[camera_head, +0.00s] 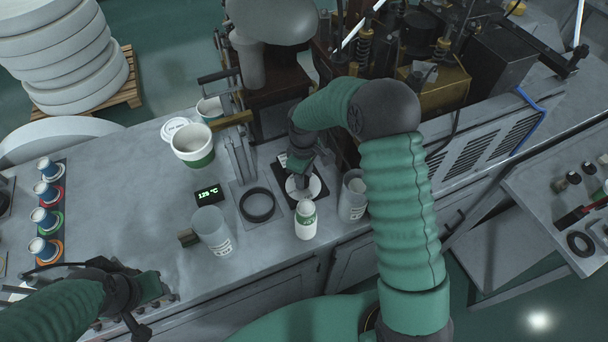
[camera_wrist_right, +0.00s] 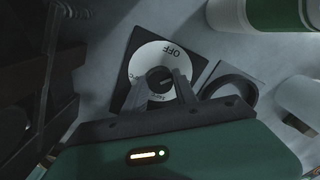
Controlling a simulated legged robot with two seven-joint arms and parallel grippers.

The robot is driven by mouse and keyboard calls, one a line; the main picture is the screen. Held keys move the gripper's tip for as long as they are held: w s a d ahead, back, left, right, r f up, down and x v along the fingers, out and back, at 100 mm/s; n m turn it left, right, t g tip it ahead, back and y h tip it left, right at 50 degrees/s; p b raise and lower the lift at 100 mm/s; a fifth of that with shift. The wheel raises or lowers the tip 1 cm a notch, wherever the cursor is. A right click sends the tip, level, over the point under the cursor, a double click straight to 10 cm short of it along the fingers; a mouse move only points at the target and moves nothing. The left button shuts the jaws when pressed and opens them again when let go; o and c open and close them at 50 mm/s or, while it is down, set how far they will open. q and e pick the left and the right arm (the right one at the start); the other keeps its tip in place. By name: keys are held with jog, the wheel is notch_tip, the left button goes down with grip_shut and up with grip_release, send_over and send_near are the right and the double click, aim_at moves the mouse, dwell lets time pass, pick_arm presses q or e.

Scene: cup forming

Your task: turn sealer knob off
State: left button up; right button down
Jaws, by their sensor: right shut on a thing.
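The sealer knob (camera_wrist_right: 158,76) is a dark round knob at the centre of a white dial (camera_wrist_right: 145,60) on a black square plate. OFF is printed on the dial's far side; smaller lettering near the fingers is unreadable. In the head view, the dial (camera_head: 314,187) lies on the bench, partly covered by my gripper. My right gripper (camera_wrist_right: 168,84) is shut on the knob, its fingertips on either side of it. In the head view, my right gripper (camera_head: 299,180) points down onto the dial. My left gripper (camera_head: 148,302) is open and empty at the lower left.
Clear cups (camera_head: 212,231) (camera_head: 352,197) stand on both sides. A 125 °C display (camera_head: 208,194) is left. The sealing machine (camera_head: 275,85) stands behind.

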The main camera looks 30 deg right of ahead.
jog(key=n, duration=0.1)
jog(key=n+p, duration=0.1)
jog(key=n, duration=0.3)
jog(key=shift+w+r+p, duration=0.15)
jog(key=shift+w+p, duration=0.1)
jog(key=shift+p, duration=0.15)
jog(key=shift+n+p, duration=0.45)
jog(key=shift+n, duration=1.15)
jog(key=shift+s+a, duration=0.1)
jog(key=c, duration=1.3)
grip_release()
jog(key=o, duration=0.3)
jog(key=shift+f, duration=0.25)
jog(key=shift+o, duration=0.2)
jog(key=shift+r, duration=0.35)
notch_tip(320, 180, up, 16)
jog(key=b, duration=0.2)
jog(key=shift+w+b, duration=0.2)
jog(key=shift+b, duration=0.2)
